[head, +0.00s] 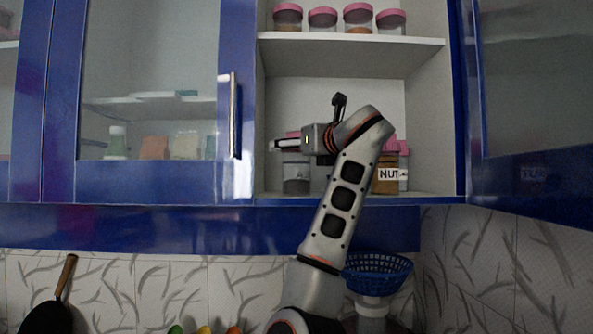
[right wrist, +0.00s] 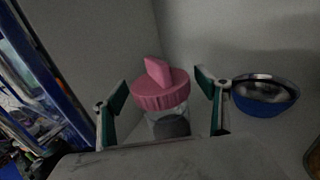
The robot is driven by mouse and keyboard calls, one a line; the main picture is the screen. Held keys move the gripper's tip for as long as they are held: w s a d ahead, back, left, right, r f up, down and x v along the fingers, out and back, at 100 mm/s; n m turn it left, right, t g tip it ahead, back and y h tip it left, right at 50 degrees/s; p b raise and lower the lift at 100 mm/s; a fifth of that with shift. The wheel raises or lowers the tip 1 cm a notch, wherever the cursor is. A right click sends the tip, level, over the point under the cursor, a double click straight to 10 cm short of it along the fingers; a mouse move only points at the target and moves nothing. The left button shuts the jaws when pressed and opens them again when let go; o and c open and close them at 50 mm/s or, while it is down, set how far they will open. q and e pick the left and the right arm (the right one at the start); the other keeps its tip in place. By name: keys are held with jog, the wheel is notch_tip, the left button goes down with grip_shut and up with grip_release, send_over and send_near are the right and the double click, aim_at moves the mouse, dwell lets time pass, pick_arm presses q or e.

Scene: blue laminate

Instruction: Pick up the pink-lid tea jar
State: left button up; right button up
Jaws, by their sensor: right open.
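The pink-lid tea jar (right wrist: 161,92) shows in the right wrist view, with a ridged pink lid, a raised grip on top, and a clear body with dark contents. My right gripper (right wrist: 163,98) is open, one finger on each side of the jar; I cannot tell whether either finger touches it. In the head view my right gripper (head: 283,146) is at the lower shelf, in front of a pink-lidded jar (head: 296,178) with dark contents. The gripper and arm hide part of that jar. My left gripper is not in view.
Several pink-lidded jars (head: 323,18) stand on the upper shelf (head: 345,42). A jar labelled NUT (head: 387,178) stands at the right of the lower shelf. A blue bowl (right wrist: 265,97) is right of the fingers. The open cabinet door (head: 530,150) is at the right.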

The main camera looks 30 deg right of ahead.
jog(key=c, duration=1.7)
jog(key=shift+r, duration=0.1)
